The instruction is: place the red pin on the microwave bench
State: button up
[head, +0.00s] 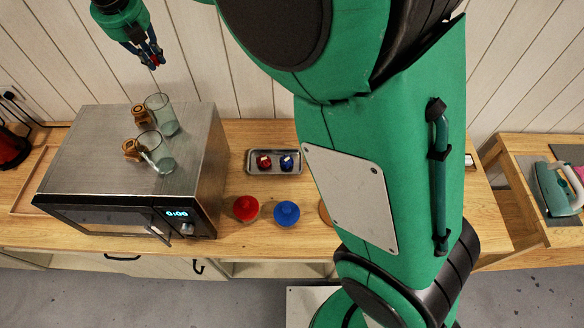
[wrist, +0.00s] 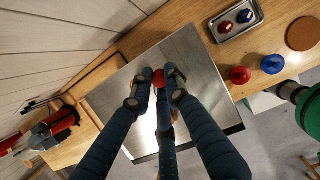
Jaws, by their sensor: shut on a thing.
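My gripper (head: 152,58) is high at the upper left of the head view, above and behind the silver microwave. Its dark fingers are shut on a small red pin (wrist: 159,78); a bit of red shows between the fingertips in the head view too. In the wrist view the fingers (wrist: 157,88) hide most of the pin, and the microwave's metal top lies beneath. The microwave bench (head: 262,220) is a wooden worktop along the wall. The held pin is in the air, apart from it.
The microwave (head: 95,150) carries two clear glasses (head: 160,112) and small amber items (head: 138,112). A metal tray (head: 275,170) holds a red and a blue piece. A red pot (head: 246,208) and blue pot (head: 286,213) stand in front. Bare wood lies around them.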

jog(key=s+d+r+m+b, duration=0.1)
jog(key=s+d+r, duration=0.15)
jog(key=d, duration=1.25)
jog(key=s+d+f+m+g+b, duration=0.1)
jog(key=s+d+f, duration=0.2)
jog(key=s+d, duration=0.55)
jog(key=s+d+f+m+h+b, duration=0.15)
jog(key=s+d, duration=0.35)
jog(key=d, duration=0.7)
jog(key=s+d+f+g+b, duration=0.1)
jog(key=s+d+f, duration=0.2)
jog(key=s+d, duration=0.55)
jog(key=shift+w+d+f, duration=0.25)
jog(key=shift+f, duration=6.2)
jog(key=shift+w+d+f, duration=0.3)
jog(key=shift+f, duration=6.2)
jog(key=shift+w+d+f, duration=0.25)
jog(key=shift+f, duration=6.2)
jog(key=shift+n, duration=0.35)
jog(key=shift+n+y, duration=0.35)
jog(key=shift+n, duration=1.05)
